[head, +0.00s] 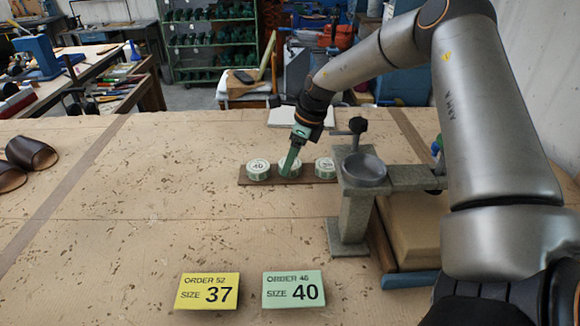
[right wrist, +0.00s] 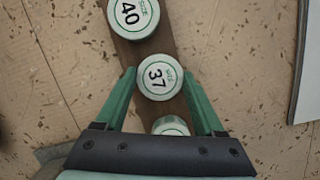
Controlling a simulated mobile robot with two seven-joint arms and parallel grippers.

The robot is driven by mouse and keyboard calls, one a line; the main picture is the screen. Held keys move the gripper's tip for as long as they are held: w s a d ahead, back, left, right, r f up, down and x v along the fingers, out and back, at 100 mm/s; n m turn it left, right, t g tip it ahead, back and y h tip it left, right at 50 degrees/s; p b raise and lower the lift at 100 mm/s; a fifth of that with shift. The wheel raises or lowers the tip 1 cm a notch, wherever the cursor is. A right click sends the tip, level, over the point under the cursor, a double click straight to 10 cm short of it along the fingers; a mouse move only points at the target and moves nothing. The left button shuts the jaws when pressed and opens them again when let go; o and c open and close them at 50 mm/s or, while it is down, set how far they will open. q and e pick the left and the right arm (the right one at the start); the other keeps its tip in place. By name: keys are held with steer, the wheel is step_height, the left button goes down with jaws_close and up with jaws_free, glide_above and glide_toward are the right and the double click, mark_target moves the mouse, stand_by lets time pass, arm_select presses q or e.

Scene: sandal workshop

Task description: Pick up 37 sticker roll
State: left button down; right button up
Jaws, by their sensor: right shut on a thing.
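The 37 sticker roll (right wrist: 158,77) is a small white-topped roll with a green edge. It is the middle one of three rolls on a brown wooden strip (head: 309,182). My right gripper (right wrist: 160,85) has its green fingers on either side of the 37 roll and is shut on it. In the head view the right gripper (head: 289,160) reaches down over the middle roll (head: 288,171) and partly hides it. The roll appears to be still at the strip. The 40 roll (head: 258,169) sits to its left. My left gripper is not in view.
A third roll (head: 325,169) stands to the right, its number unclear. A grey metal stand with a round dish (head: 365,169) is close on the right. Size cards 37 (head: 207,291) and 40 (head: 293,289) lie in front. Brown sandals (head: 30,153) lie left. The table's middle left is clear.

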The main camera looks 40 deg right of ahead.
steer(key=c, duration=0.6)
steer(key=shift+r, duration=0.15)
